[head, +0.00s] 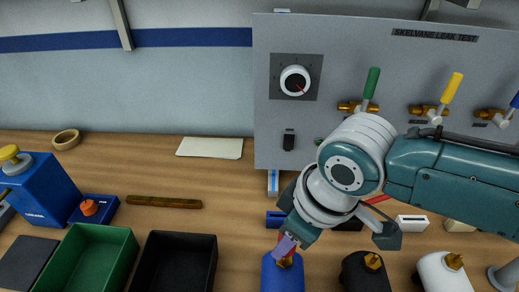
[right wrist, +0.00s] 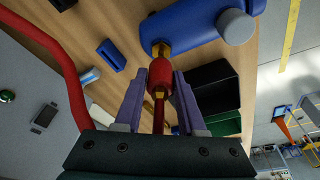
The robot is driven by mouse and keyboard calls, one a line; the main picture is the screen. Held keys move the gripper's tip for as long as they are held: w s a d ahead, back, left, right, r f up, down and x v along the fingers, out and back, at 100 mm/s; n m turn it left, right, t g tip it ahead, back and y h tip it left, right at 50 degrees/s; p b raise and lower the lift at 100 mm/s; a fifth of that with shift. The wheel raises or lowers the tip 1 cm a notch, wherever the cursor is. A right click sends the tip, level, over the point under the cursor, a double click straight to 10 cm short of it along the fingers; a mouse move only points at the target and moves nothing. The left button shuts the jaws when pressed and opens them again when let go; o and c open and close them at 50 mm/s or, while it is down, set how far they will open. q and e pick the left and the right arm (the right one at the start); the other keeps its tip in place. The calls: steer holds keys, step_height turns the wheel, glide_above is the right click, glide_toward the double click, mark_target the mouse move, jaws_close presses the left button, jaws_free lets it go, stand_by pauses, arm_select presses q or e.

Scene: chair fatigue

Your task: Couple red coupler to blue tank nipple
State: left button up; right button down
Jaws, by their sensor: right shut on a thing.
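My right gripper (head: 286,246) is above the blue tank (head: 283,276) at the bottom of the head view. In the right wrist view its purple fingers (right wrist: 160,95) are shut on the red coupler (right wrist: 160,77). The brass tank nipple (right wrist: 161,49) sticks out of the blue tank (right wrist: 195,28) straight ahead of the coupler. The coupler's front end lines up with the nipple and appears to meet it; I cannot tell whether it is seated. In the head view the fingers largely hide the coupler. My left gripper is in neither view.
A black tank (head: 364,272) and a white tank (head: 443,272) stand right of the blue one. A green bin (head: 124,240) and a black bin (head: 209,240) are to the left. A grey panel (head: 350,50) with valves stands behind. A red hose (right wrist: 70,65) curves beside my gripper.

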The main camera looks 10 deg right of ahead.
steer(key=shift+f+b, duration=0.55)
steer(key=shift+f, duration=0.2)
steer(key=shift+f+b, duration=0.6)
steer(key=shift+f, duration=0.15)
steer(key=shift+c, duration=2.1)
jaws_free()
steer(key=p+v, duration=0.1)
steer(key=v, duration=0.9)
steer(key=shift+p, duration=0.4)
